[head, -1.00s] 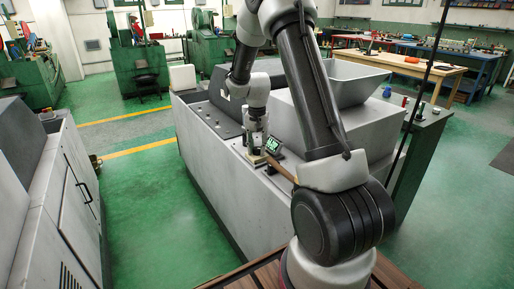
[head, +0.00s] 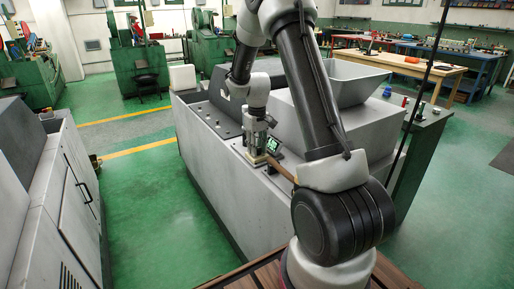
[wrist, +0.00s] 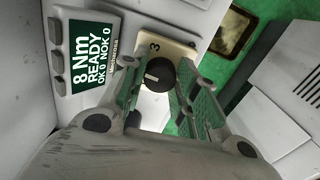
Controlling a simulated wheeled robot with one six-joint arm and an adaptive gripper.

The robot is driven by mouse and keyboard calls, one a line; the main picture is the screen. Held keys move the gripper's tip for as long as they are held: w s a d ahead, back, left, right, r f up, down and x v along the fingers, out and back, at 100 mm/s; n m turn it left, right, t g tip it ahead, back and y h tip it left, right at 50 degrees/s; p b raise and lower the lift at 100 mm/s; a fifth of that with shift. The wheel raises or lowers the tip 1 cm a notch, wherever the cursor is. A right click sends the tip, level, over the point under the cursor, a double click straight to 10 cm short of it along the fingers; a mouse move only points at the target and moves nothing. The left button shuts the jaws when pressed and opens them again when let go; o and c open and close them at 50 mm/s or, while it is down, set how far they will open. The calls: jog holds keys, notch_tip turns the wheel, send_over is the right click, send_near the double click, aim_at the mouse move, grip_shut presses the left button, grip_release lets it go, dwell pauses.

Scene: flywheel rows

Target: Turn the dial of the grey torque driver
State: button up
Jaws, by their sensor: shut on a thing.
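A black round dial (wrist: 160,74) with a pale pointer line sits on a beige plate (wrist: 150,46) marked "3". The plate also shows in the head view (head: 256,160), on the grey machine's near edge. A screen (wrist: 88,50) beside it reads "8 Nm READY OK 0 NOK 0"; in the head view the screen (head: 273,144) is small and green-lit. My gripper (wrist: 155,70) points down at the plate, its two fingers on either side of the dial and shut on it. The exact contact is partly hidden. In the head view my gripper (head: 257,150) covers the dial.
The grey machine (head: 230,190) has a large hopper (head: 350,85) behind the plate. A brown bar (head: 284,173) runs from beside the plate toward my arm. A grey cabinet (head: 60,190) stands at left, with green floor (head: 150,200) between. Workbenches (head: 420,65) stand at back right.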

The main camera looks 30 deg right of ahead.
jog(key=shift+n, duration=0.6)
jog(key=o, duration=1)
jog(key=shift+o, duration=0.2)
notch_tip(320, 180, up, 12)
